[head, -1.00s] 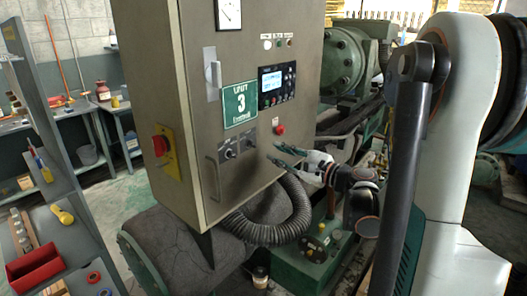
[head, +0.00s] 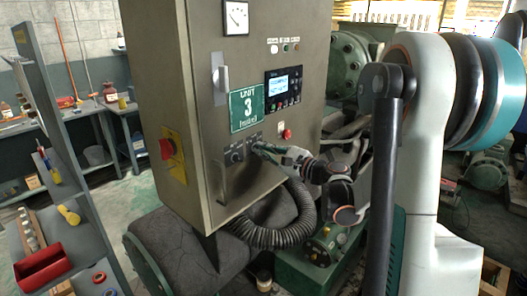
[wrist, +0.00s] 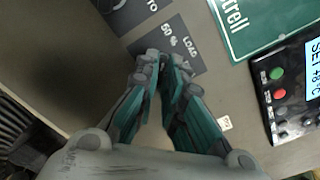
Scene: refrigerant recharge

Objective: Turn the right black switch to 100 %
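The grey control cabinet (head: 203,120) carries two black switches below the green UNIT 3 sign. The left black switch (head: 235,156) shows in the head view. My gripper (head: 256,148) is at the panel where the right black switch sits and largely hides it. In the wrist view my gripper (wrist: 164,62) has its teal-padded fingertips close together, with a narrow gap, just below the "LOAD 50 %" label (wrist: 178,40). The switch's knob and its setting are hidden, so I cannot tell whether the fingers grip it.
A red button (head: 287,134) and a display panel (head: 283,87) are right of and above my gripper. A cabinet handle (head: 219,182) is at its left. A ribbed black hose (head: 292,222) curves below. A shelf with a red bin (head: 42,266) stands at the left.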

